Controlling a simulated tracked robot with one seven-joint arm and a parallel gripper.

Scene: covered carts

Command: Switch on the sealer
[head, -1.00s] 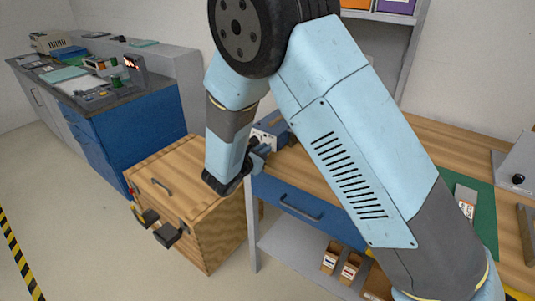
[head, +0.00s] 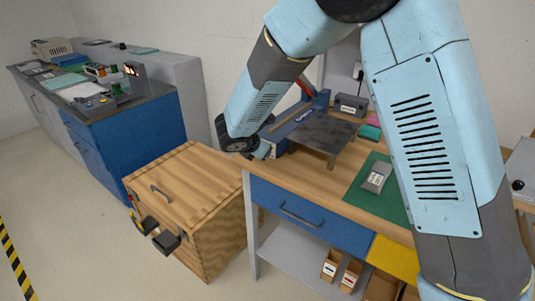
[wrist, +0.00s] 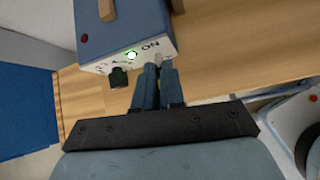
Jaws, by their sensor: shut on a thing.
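The sealer (head: 284,130) is a long blue machine with a red-handled arm, standing on the wooden workbench (head: 226,162). My gripper (wrist: 155,72) is at this panel, right of the dark knob. Its fingers are close together on a small switch by the lettering, which they mostly hide. In the head view my gripper (head: 264,151) is at the sealer's near end, partly hidden by my wrist.
A dark plate (head: 325,130) adjoins the sealer. A green mat (head: 393,206) with a grey device (head: 377,177) lies to its right. A wooden cabinet (head: 187,205) stands left of the bench. Blue drawers (head: 130,140) stand behind it.

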